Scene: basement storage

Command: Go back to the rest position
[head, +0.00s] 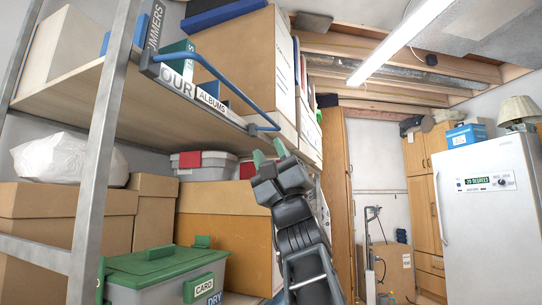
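My gripper (269,153) is raised in the middle of the head view, at the end of my dark grey arm. Its two green fingertips stand apart with nothing seen between them. It is just below and right of the blue rail end of the upper shelf (60,88) in the picture. A large tan cardboard box (225,228) appears behind the gripper and arm. Whether the gripper touches anything cannot be told, but no contact shows.
The shelf's metal post (100,160) stands at left. Below are cardboard boxes (40,215) and a grey bin with a green lid (165,262). A white fridge (490,200) and wooden cabinets (423,225) stand at right. The space right of my arm looks open.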

